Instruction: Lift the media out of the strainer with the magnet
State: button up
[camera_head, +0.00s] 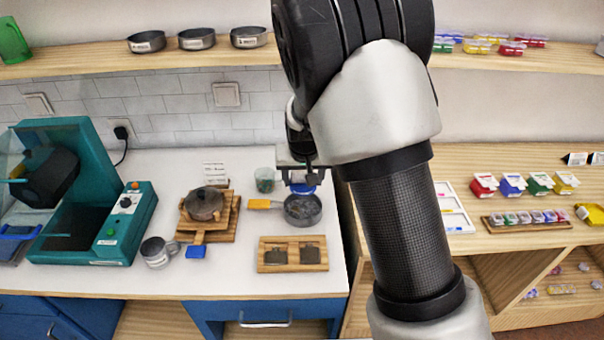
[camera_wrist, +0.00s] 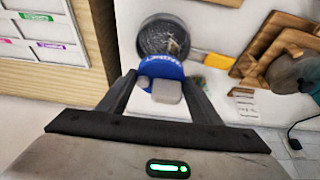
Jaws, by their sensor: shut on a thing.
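My gripper (camera_head: 303,182) is shut on a blue magnet (camera_head: 303,189) with a grey block on top. In the wrist view the magnet (camera_wrist: 160,67) sits between the two fingers (camera_wrist: 158,90). The strainer (camera_head: 317,214) is a round dark metal pan with a yellow handle (camera_head: 262,204), resting on the white counter. The magnet is at its far edge in the head view; its height above the strainer is hard to tell. In the wrist view the strainer (camera_wrist: 146,36) holds small pale and grey media (camera_wrist: 175,46). The magnet's underside is hidden.
A glass beaker (camera_head: 265,180) stands just behind the strainer. A wooden board with two dark plates (camera_head: 292,254) lies in front. Bare counter (camera_head: 240,275) lies in front.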

jog(key=shift+f+b, duration=2.65)
jog(key=shift+f, duration=1)
jog(key=shift+r, duration=0.15)
jog(key=shift+r+p, duration=3.2)
jog(key=shift+r, duration=1.2)
